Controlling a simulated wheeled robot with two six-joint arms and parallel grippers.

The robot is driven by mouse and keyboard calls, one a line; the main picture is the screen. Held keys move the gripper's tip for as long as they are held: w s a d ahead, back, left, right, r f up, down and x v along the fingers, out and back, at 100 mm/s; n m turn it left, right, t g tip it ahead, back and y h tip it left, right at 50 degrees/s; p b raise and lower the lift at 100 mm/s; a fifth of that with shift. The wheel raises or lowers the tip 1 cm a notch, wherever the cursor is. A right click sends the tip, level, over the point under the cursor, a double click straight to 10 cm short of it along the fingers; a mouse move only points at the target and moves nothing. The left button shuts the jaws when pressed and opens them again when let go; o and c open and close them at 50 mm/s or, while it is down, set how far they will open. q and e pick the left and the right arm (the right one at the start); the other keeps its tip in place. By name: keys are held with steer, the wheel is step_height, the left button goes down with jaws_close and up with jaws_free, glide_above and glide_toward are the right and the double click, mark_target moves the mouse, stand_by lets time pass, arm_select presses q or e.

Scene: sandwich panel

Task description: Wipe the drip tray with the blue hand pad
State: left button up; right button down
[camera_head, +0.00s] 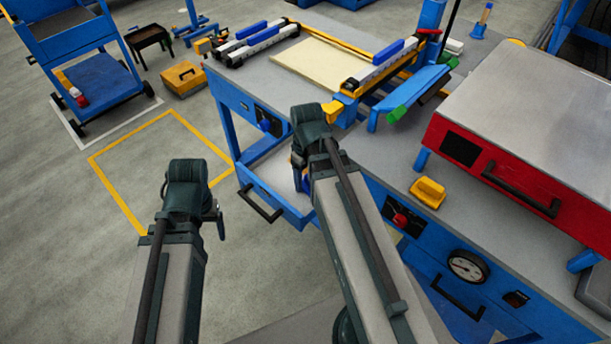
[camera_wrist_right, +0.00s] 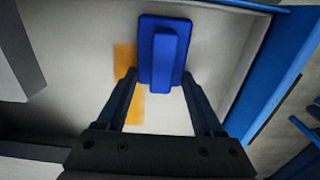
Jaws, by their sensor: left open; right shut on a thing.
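The drip tray (camera_head: 270,172) is a pulled-out, pale-floored blue drawer at the bench's left end in the head view. Its pale floor (camera_wrist_right: 222,45) fills much of the right wrist view. The blue hand pad (camera_wrist_right: 163,52) has a raised grip bar. My right gripper (camera_wrist_right: 160,78) is shut on the pad, which is over the tray floor; exact contact cannot be told. A yellow-orange smear (camera_wrist_right: 124,62) shows left of and below the pad. My left gripper (camera_head: 216,215) is away from the tray, over the floor to its left, partly hidden by its wrist.
The drawer's blue side wall (camera_wrist_right: 275,75) stands right of the pad in the wrist view. A red machine (camera_head: 540,130), a yellow block (camera_head: 428,191) and a blue-and-yellow gantry (camera_head: 385,72) sit on the bench (camera_head: 400,150).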

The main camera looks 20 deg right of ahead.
steer(key=shift+r+p, duration=2.95)
step_height(320, 180, up, 3)
steer(key=p, duration=0.3)
steer(key=shift+r, duration=0.1)
